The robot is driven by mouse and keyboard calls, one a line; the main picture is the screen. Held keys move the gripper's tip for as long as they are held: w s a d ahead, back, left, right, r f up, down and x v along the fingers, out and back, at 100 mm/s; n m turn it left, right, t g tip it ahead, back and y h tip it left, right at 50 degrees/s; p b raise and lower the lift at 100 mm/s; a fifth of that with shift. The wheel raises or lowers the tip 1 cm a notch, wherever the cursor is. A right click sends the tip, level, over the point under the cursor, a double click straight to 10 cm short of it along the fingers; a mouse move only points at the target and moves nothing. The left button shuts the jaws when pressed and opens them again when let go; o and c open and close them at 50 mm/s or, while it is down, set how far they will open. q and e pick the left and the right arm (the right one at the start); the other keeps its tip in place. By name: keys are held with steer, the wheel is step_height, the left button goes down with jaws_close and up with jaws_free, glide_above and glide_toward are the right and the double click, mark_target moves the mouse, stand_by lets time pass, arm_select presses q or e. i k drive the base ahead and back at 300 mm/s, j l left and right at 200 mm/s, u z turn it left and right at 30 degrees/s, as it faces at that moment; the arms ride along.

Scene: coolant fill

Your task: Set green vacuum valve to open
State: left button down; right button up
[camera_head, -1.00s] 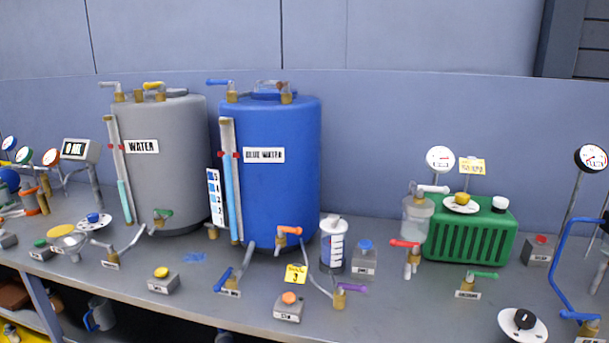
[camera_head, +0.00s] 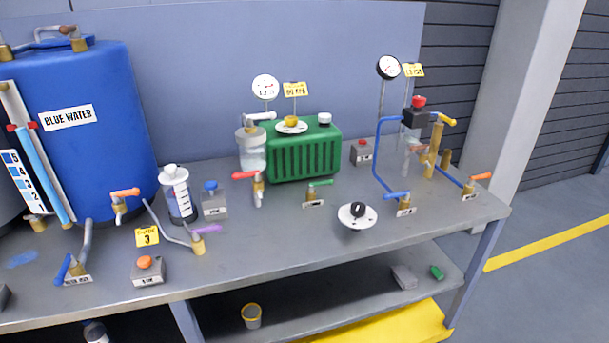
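The green-handled valve (camera_head: 318,187) stands on the bench in front of the green ribbed unit (camera_head: 303,153). Its brass body sits behind a small white label that is too small to read. The green handle points to the right, roughly level. A white gauge (camera_head: 265,87) and a yellow tag (camera_head: 295,89) rise behind the green unit. Neither of my grippers shows in the head view.
A red-handled valve (camera_head: 249,176) stands just left of the green-handled one, and a black-knob dial (camera_head: 357,212) to its right. Blue piping (camera_head: 380,155) rises further right. The blue water tank (camera_head: 95,125) fills the left. Bare bench (camera_head: 270,240) lies in front.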

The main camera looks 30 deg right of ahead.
mark_target(311, 185)
steer(key=i+l, duration=0.1)
steer(key=l, duration=0.25)
steer(key=i+l, duration=0.15)
steer(key=l, duration=0.25)
steer(key=i+l, duration=0.1)
steer(key=l, duration=0.25)
steer(key=i+l, duration=0.15)
steer(key=l, duration=0.25)
steer(key=i+l+u, duration=0.1)
steer(key=l, duration=0.25)
